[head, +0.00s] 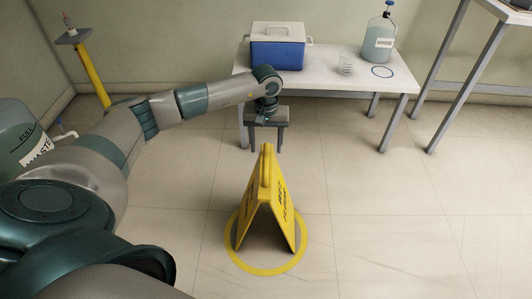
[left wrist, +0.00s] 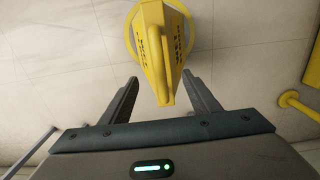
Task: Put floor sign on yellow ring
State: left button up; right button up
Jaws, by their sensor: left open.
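The yellow floor sign (head: 284,206) stands upright, spread like a tent, on the tiled floor inside the yellow ring (head: 265,271). Its feet appear within the ring's outline. In the left wrist view the sign (left wrist: 152,45) shows from above, with part of the ring (left wrist: 187,13) behind it. My left gripper (head: 264,147) is open, pointing down just beyond the sign's top in the head view. In the left wrist view the sign's top edge shows between the open fingers of the gripper (left wrist: 160,79), with gaps on both sides. My right gripper is not in view.
A white table (head: 330,83) at the back holds a blue cooler (head: 277,52), a clear cup (head: 346,64), a jug (head: 379,40) and a blue ring (head: 382,72). A yellow post (head: 92,73) stands at back left. The floor right of the sign is clear.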

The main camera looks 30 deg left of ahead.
pick_arm(q)
jog(key=shift+r, duration=0.65)
